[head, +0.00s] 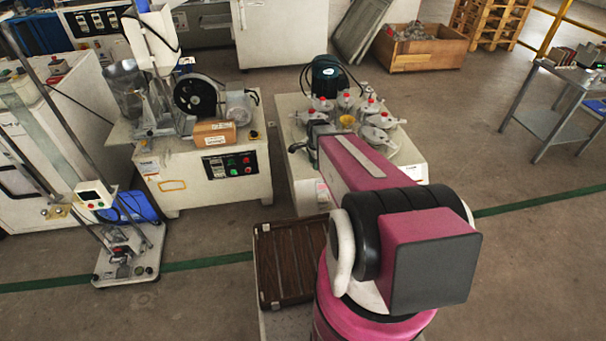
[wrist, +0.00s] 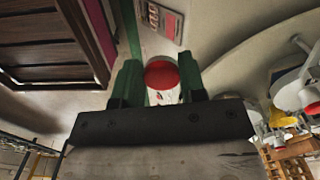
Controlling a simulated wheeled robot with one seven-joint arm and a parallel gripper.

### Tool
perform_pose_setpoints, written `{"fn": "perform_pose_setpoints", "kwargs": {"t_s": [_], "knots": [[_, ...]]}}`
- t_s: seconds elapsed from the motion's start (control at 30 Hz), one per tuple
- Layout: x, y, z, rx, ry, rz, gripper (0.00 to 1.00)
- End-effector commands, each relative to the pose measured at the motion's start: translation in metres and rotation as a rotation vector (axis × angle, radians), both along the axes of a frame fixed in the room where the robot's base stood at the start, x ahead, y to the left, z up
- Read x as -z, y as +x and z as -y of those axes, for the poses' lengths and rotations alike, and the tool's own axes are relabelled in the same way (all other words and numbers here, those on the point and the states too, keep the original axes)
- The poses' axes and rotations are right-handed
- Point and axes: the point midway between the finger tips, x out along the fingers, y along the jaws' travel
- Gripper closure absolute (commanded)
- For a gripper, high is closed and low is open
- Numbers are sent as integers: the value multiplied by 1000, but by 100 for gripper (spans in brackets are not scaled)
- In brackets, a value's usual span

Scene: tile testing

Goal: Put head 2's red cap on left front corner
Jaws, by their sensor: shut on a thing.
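The red cap (wrist: 161,73), with white under it, sits between the two green fingers of my gripper (wrist: 160,80) in the wrist view. My gripper is shut on it. The tile testing machine (head: 305,200) is a white cabinet at the middle of the head view, with several red-capped heads (head: 372,105) and a yellow part (head: 347,120) on its top. I cannot tell which head is head 2. Part of the machine's top, including the front, is hidden behind my pink arm in the head view. One head (wrist: 290,92) shows at the right of the wrist view.
A brown slatted case (head: 285,255) lies in front of the machine. A second machine (head: 200,175) with a cardboard box (head: 214,133) stands to the left. A wooden crate (head: 420,55) and a metal side table (head: 550,100) stand farther right. Open floor lies at the right.

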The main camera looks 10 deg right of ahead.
Motion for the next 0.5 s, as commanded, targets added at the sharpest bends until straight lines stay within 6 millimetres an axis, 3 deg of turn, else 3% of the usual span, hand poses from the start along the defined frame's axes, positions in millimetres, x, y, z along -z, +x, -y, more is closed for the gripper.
{"fn": "perform_pose_setpoints", "kwargs": {"t_s": [0.27, 0.5], "knots": [[22, -2, 3, 163, 0, 0, 84], [42, 29, -9, 163, 0, 0, 84]]}}
